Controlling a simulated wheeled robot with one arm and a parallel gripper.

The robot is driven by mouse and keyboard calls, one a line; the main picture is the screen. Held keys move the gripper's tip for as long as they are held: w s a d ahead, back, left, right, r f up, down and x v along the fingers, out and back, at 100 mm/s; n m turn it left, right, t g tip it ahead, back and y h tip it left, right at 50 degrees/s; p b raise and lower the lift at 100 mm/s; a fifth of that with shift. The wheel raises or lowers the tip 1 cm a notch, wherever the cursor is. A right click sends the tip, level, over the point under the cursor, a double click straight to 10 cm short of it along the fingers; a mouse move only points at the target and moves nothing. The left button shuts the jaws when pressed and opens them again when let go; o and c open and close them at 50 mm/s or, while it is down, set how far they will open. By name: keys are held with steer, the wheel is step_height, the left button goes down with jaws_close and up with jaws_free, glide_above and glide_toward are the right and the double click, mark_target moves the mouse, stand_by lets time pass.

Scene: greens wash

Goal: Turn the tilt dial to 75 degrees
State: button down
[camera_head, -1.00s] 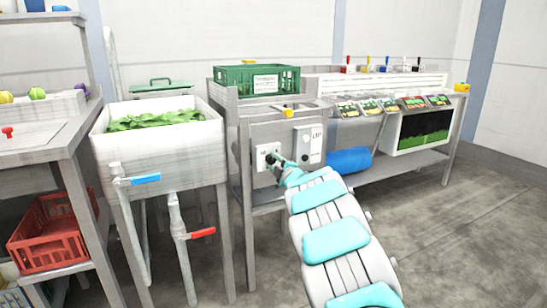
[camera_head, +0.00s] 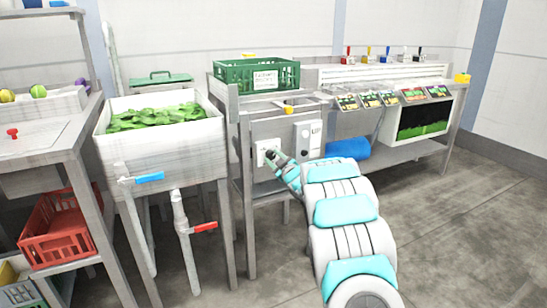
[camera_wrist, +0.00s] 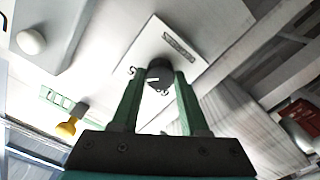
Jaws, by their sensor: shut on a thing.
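The tilt dial (camera_wrist: 159,75) is a small dark round knob with a pale pointer line, on a white plate (camera_wrist: 178,45) with a small label. My gripper (camera_wrist: 160,88) is shut on the dial, with one green finger on either side of it in the wrist view. In the head view my gripper (camera_head: 277,160) reaches the white plate (camera_head: 263,146) on the front of the metal machine, and it hides most of the dial. The angle marks are too small to read.
A panel with a round knob (camera_head: 305,131) is right of the dial, and a yellow knob (camera_head: 289,108) is above. A white sink of leaves (camera_head: 110,148) with blue (camera_head: 150,178) and red (camera_head: 205,227) valve handles stands left. A blue cylinder (camera_head: 348,149) lies right.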

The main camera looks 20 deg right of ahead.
steer(key=shift+f, duration=0.1)
stand_by(0.4)
steer(key=shift+c, duration=2.1)
jaws_free()
steer(key=s+b, duration=0.1)
steer(key=s, duration=0.6)
steer(key=shift+s, duration=0.4)
steer(key=shift+d, duration=0.1)
